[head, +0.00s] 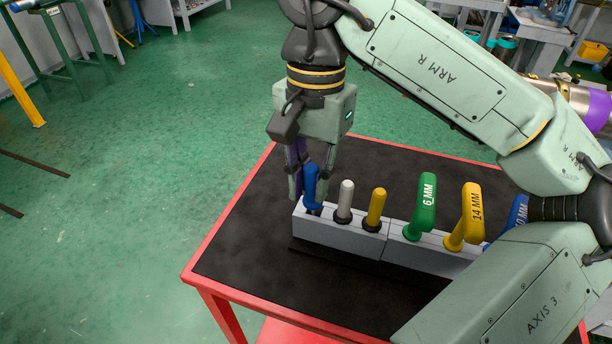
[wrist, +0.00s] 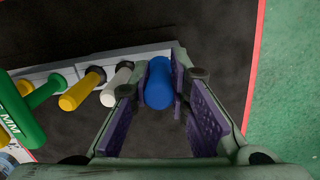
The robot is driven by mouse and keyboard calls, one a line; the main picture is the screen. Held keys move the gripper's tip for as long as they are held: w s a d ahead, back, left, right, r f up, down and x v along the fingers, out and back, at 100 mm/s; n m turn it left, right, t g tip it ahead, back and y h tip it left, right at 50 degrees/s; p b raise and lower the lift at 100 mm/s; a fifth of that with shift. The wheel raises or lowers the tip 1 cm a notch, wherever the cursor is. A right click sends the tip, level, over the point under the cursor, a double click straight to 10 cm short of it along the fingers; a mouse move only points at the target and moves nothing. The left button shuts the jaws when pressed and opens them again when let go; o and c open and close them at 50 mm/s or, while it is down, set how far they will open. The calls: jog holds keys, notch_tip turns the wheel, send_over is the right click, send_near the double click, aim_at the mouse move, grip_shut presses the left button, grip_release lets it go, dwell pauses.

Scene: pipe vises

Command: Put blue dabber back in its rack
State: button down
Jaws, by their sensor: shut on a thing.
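The blue dabber (head: 311,184) stands at the left end of the grey rack (head: 340,232), about upright. Its lower end is at the rack's top, and I cannot tell how deep it sits in its hole. My gripper (head: 300,180) comes down from above and is shut on the blue dabber. In the wrist view the blue dabber (wrist: 159,84) lies between the purple finger pads of my gripper (wrist: 160,95). The white dabber (head: 345,199) and the yellow dabber (head: 375,208) stand in the rack to its right.
A green 6 MM handle (head: 426,203), a yellow 14 MM handle (head: 467,215) and a blue handle (head: 517,213) stand in the block further right. The black table top (head: 245,245) has a red rim. It is clear to the left and front of the rack.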

jog(key=shift+w+d+r+p, duration=0.2)
jog(key=shift+r+p, duration=0.25)
jog(key=shift+p, duration=0.25)
jog(key=shift+w+d+r+p, duration=0.1)
jog(key=shift+w+r+p, duration=0.1)
jog(key=shift+r+p, duration=0.35)
jog(key=shift+a, duration=0.1)
